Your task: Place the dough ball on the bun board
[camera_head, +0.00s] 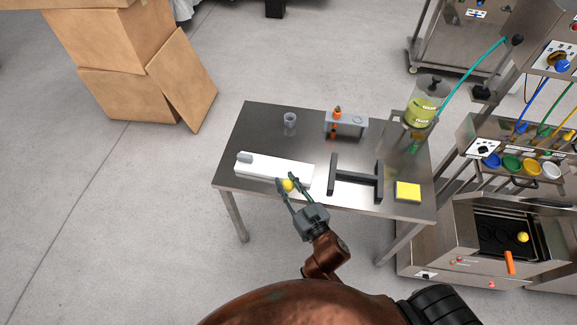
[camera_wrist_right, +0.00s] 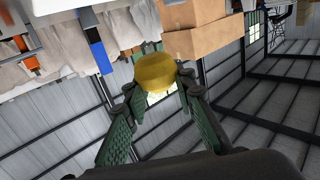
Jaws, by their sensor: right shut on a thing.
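The yellow dough ball (camera_head: 288,185) is between the fingertips of my right gripper (camera_head: 286,180). It also shows in the right wrist view (camera_wrist_right: 155,73), pinched at the finger ends. A long white board (camera_head: 262,169), which looks like the bun board, lies on the left front of the steel table. In the head view the ball overlaps the board's front edge near its right end. I cannot tell whether the ball touches the board or is above it. My left gripper is not in view.
The steel table (camera_head: 262,121) also bears a grey cup (camera_head: 290,120), a small grey stand (camera_head: 346,123), a black H-shaped frame (camera_head: 355,180) and a yellow pad (camera_head: 407,191). A machine with another yellow ball (camera_head: 522,237) stands at the right. Cardboard boxes (camera_head: 121,40) are at back left.

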